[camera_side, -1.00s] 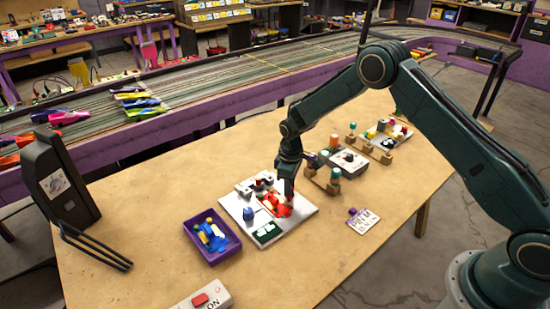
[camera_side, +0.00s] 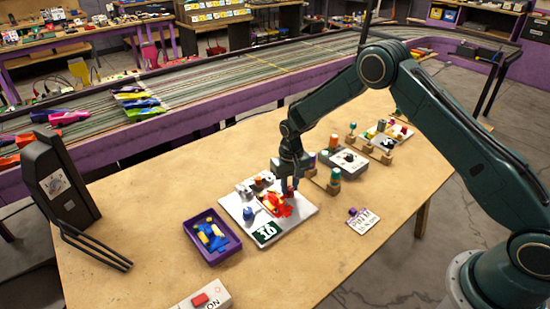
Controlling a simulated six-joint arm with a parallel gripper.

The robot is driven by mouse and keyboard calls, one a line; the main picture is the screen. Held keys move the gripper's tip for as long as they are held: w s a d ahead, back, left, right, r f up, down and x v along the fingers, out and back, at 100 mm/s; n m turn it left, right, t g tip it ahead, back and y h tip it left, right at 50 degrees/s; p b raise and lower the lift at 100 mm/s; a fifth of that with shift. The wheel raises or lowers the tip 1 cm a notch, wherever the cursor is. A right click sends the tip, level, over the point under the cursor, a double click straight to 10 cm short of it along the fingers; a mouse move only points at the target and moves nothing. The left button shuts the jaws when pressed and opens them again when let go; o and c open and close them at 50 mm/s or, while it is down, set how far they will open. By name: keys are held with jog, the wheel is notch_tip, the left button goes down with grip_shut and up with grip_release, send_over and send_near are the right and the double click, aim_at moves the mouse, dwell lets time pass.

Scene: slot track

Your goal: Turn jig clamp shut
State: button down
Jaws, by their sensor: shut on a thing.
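My gripper (camera_side: 288,191) points down at the right rear of the red car, over the jig. Its jaws are shut on the jig clamp, which is small and mostly hidden behind the fingers and the car. How far the clamp is turned cannot be told.
A purple tray (camera_side: 233,250) with blue and yellow parts stands left of the jig. A grey box (camera_side: 345,163) and wooden racks with coloured pots stand behind right. A small sign card (camera_side: 362,221) lies to the right. The front table area is mostly clear.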

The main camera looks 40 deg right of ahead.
aim_at(289, 188)
dwell(0.3)
jog(key=c, duration=1.2)
grip_release()
notch_tip(289, 188, up, 14)
jog(key=shift+f, duration=0.1)
